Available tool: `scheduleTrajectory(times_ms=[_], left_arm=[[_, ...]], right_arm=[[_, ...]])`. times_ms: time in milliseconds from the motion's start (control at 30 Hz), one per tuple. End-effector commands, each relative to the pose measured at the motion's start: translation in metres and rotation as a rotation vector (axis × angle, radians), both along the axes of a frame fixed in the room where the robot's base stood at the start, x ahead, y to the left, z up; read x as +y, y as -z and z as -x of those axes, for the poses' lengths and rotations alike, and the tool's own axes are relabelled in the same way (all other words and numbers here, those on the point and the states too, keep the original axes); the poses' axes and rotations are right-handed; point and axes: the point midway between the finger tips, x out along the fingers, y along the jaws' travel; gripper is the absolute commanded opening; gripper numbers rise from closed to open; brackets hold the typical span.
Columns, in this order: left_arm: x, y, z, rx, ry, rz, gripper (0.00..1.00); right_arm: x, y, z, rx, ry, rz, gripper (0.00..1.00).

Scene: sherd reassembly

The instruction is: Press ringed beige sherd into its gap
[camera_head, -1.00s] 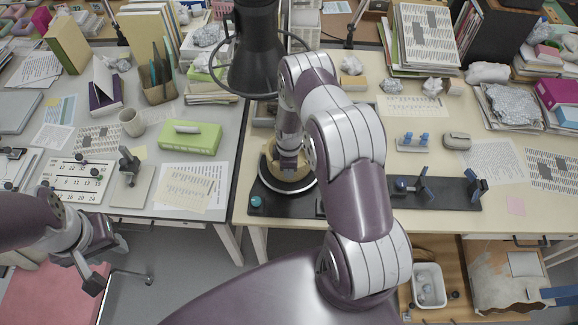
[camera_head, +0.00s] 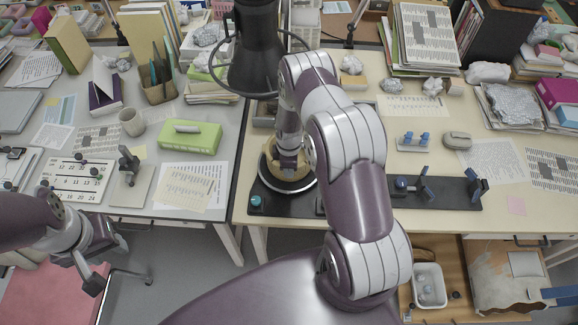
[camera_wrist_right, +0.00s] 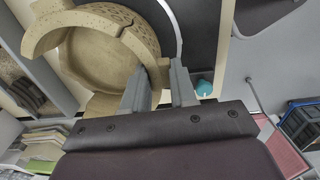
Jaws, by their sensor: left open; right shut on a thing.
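A beige pot (camera_head: 270,168) with pieces missing from its wall stands on the round turntable (camera_head: 288,187). My right gripper (camera_head: 288,172) is down at the pot's near right side. In the right wrist view, my right gripper (camera_wrist_right: 160,88) is shut on the edge of a beige wall piece (camera_wrist_right: 149,58), which seems to be the ringed sherd. The pot's hollow inside (camera_wrist_right: 95,60) and a dotted rim band (camera_wrist_right: 95,17) show beside it. The finger hides the seam, so I cannot tell whether the piece is seated. My left gripper (camera_head: 107,264) is open and empty, low before the grey desk.
A black lamp or camera head (camera_head: 255,65) hangs behind the turntable. A dark base with a teal knob (camera_head: 256,201) lies under it. A black rail with blue clamps (camera_head: 440,192) lies to the right. A green box (camera_head: 190,138) sits on the left desk.

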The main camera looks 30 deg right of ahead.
Motion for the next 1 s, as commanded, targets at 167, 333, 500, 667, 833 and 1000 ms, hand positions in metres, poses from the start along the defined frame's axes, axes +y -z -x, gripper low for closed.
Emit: scheduleTrajectory(times_ms=[167,333,500,667,833,1000], left_arm=[[0.0,0.001,0.0,0.0,0.0,0.0,0.43],[0.0,0.001,0.0,0.0,0.0,0.0,0.43],[0.0,0.001,0.0,0.0,0.0,0.0,0.43],[0.0,0.001,0.0,0.0,0.0,0.0,0.43],[0.0,0.001,0.0,0.0,0.0,0.0,0.43],[0.0,0.01,0.0,0.0,0.0,0.0,0.43]], right_arm=[[0.0,0.002,0.002,0.004,0.0,-0.001,0.05],[0.001,0.002,0.002,0.005,0.0,-0.001,0.05],[0.001,0.002,0.002,0.006,0.0,-0.001,0.46],[0.0,0.002,0.002,0.004,0.0,-0.001,0.56],[0.0,0.0,0.001,0.003,0.0,-0.001,0.56],[0.0,-0.021,0.0,-0.001,0.0,0.001,0.56]])
